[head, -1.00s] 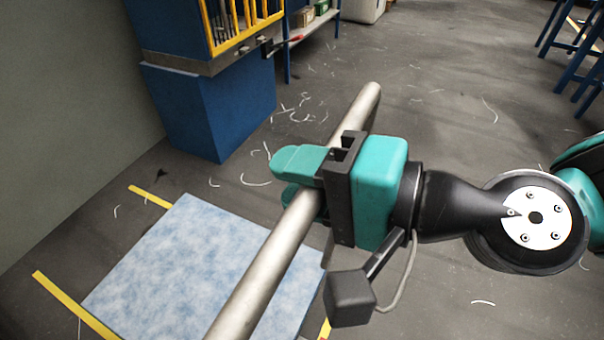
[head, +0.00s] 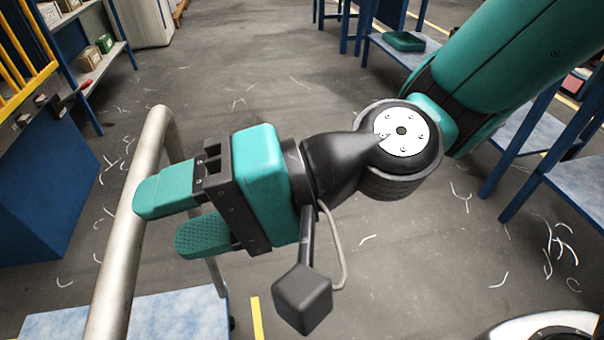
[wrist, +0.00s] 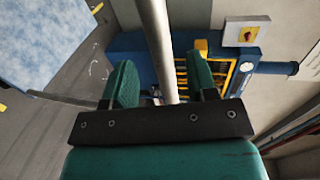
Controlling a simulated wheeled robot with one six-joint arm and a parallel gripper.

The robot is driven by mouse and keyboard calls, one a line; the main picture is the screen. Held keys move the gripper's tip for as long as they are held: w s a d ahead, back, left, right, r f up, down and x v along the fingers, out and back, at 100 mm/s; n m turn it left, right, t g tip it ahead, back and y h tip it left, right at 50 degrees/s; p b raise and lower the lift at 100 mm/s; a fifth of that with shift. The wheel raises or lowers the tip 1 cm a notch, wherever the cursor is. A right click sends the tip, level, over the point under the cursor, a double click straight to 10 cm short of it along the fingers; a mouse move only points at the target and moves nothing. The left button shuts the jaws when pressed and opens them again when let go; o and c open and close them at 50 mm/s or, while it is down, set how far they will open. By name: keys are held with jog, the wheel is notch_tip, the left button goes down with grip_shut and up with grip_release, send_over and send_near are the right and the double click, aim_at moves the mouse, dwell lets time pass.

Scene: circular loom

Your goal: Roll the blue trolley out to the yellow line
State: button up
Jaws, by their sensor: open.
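The blue trolley has a mottled pale-blue deck (head: 185,315) at the lower left of the head view and a grey metal push bar (head: 120,265) rising from it. The deck also shows at the upper left of the wrist view (wrist: 42,42). My gripper (head: 160,222) is open at the bar's right side, its upper finger overlapping the bar in the head view. In the wrist view the bar (wrist: 157,40) runs between the two spread fingers; contact cannot be told. A short piece of yellow line (head: 257,318) lies on the floor right of the deck.
A blue machine (head: 40,195) with a yellow-framed front stands at the left. Shelves (head: 100,60) are beyond it. Blue workbenches (head: 575,175) stand at the right. The middle floor is open, with scattered white thread scraps.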

jog(key=b+v, duration=0.6)
jog(key=v, duration=0.4)
jog(key=shift+d, duration=0.25)
jog(key=shift+r, duration=0.1)
